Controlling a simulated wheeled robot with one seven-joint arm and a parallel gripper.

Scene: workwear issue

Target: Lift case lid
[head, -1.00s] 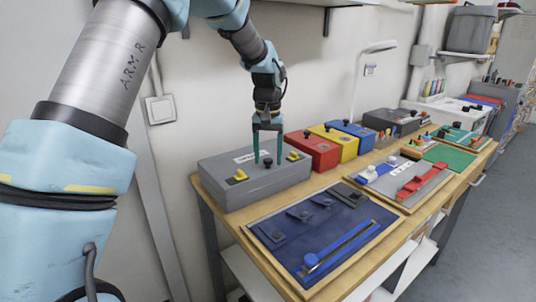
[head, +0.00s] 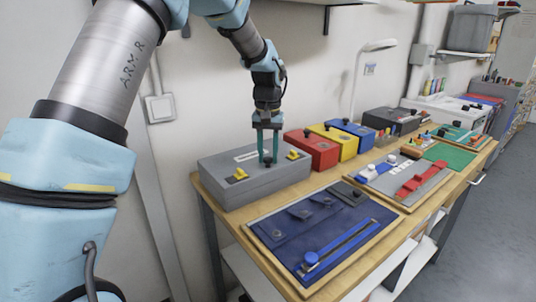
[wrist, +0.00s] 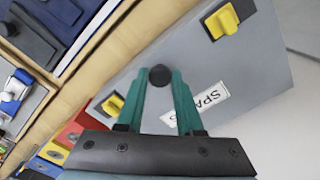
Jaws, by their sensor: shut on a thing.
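The grey case (head: 252,181) sits at the near left end of the bench. Its lid is down, with a yellow latch (head: 237,175) at the left and another (head: 293,155) at the right. A black round knob (head: 267,163) stands on the lid between them. My gripper (head: 268,157) points down over the case and is shut on the knob. In the wrist view the knob (wrist: 160,75) sits between the green fingertips (wrist: 160,79). A white label, partly hidden by a finger, lies beside it.
A blue tool roll (head: 322,232) lies in front of the case. Red (head: 313,153), yellow (head: 333,141) and blue (head: 353,134) boxes stand close to its right. A grey board with a red tool (head: 420,180) lies farther right. The wall is behind.

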